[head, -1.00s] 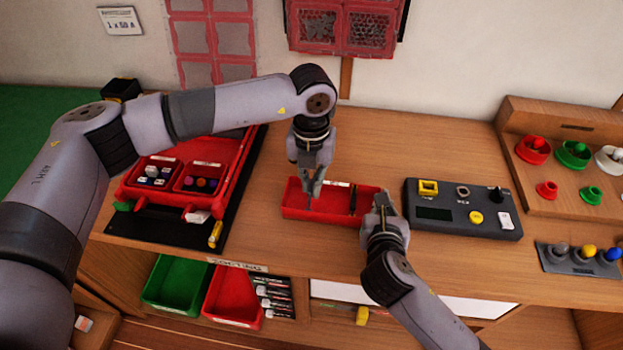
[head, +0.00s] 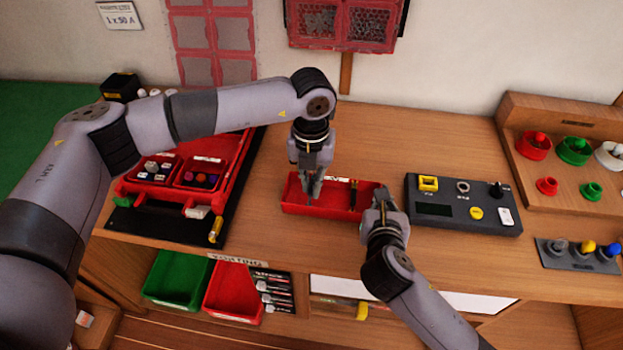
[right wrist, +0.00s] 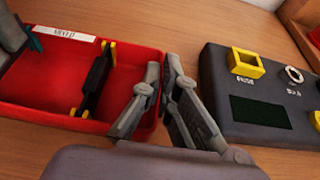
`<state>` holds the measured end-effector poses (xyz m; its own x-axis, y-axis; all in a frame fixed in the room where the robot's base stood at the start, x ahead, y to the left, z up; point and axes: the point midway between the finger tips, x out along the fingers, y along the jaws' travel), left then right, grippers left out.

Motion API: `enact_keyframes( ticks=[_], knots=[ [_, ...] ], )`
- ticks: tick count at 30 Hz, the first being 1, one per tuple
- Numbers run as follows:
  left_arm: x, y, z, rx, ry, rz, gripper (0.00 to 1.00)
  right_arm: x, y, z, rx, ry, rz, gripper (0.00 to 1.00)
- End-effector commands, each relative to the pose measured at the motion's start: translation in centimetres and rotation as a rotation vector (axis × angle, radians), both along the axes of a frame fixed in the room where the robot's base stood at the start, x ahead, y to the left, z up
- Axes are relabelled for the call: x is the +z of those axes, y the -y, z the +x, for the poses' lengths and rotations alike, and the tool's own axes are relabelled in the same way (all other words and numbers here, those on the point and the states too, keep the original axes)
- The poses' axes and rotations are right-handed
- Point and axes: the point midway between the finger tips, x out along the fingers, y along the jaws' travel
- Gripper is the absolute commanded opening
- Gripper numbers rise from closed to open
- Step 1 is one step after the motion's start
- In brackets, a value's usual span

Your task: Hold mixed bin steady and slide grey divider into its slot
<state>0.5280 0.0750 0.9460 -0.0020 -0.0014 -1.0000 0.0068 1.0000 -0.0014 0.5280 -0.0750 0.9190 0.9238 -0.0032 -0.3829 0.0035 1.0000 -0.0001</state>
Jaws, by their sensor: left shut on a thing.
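The red mixed bin (head: 330,211) sits on the bench and also shows in the right wrist view (right wrist: 40,105). A dark grey divider (right wrist: 97,78) stands across it between yellow guides; in the head view it is a thin dark strip (head: 353,196). My left gripper (head: 313,192) points down at the bin's back wall, left of the divider, and is shut, apparently on that wall; the exact contact is hidden. My right gripper (right wrist: 163,75) is by the bin's right wall, with a narrow gap between its fingers, apart from the divider.
A dark control box (head: 462,206) stands close to the right of the bin. A red case (head: 220,180) with small bins is on the left. Button stands (head: 555,160) are at the far right. Bare bench shows behind and in front of the bin.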

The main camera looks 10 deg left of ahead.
Motion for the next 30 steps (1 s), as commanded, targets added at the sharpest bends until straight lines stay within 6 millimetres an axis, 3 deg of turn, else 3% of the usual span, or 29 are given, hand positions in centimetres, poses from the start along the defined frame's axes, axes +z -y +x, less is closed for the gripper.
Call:
enact_keyframes(
  ticks=[30],
  knots=[
    [-1.5, 0.0, 0.0, 0.000, 0.000, 0.000, 0.00, 0.0, 0.0, 0.0, 0.000, 0.000, 0.000, 0.00]
  ],
)
